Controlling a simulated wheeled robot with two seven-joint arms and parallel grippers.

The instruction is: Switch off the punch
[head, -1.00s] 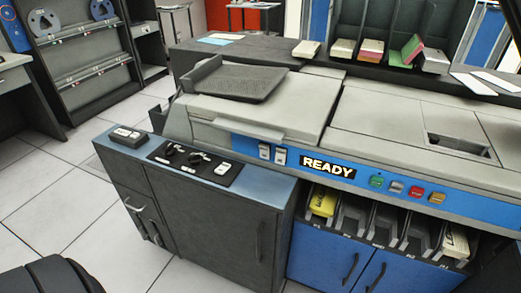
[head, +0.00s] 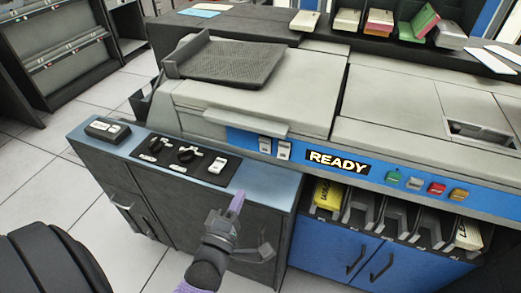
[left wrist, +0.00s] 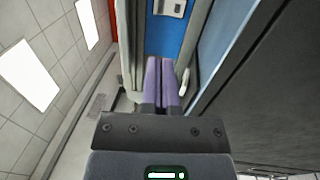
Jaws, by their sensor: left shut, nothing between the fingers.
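The punch (head: 255,110) is a pale grey machine with a blue front strip. Its display (head: 338,161) reads READY in lit letters. Two white rocker switches (head: 274,148) sit on the strip left of the display; one white switch unit also shows at the top of the left wrist view (left wrist: 171,8). My left gripper (head: 236,204) has purple fingers, shut and empty, pointing up in front of the cabinet's front edge, below and apart from the switches. Its fingers (left wrist: 163,68) lie together in the left wrist view. My right gripper is not in view.
A dark panel (head: 170,166) with two knobs and a white rocker (head: 219,165) lies on the blue cabinet top (head: 262,188). A small two-button box (head: 107,130) sits left of it. Coloured buttons (head: 437,188) line the strip's right. Card bins (head: 360,213) are below.

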